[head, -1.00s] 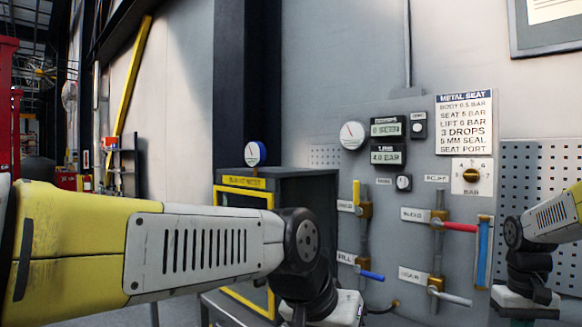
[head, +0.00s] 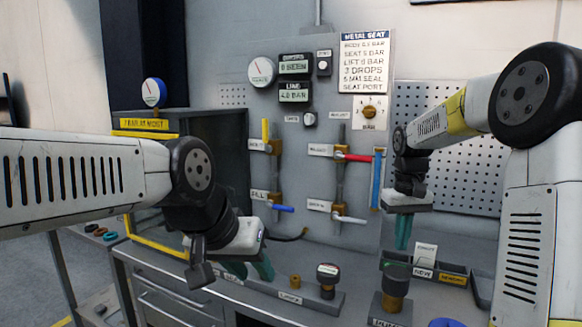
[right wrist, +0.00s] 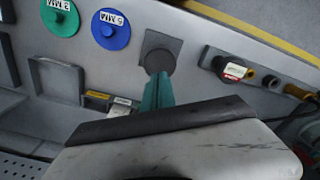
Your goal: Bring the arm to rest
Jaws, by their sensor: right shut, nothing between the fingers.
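My right arm comes in from the right in the head view. Its gripper (head: 403,232) points down with teal fingers together, in front of the perforated panel and above the bench. My left arm reaches in from the left. Its gripper (head: 262,268) is low over the bench's left part, with teal fingers partly hidden behind its body, so its opening is unclear.
A valve panel with gauge (head: 262,71), red handle (head: 358,158) and blue handle (head: 283,208) stands behind the bench. Green (right wrist: 60,16) and blue (right wrist: 110,28) discs lie there.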

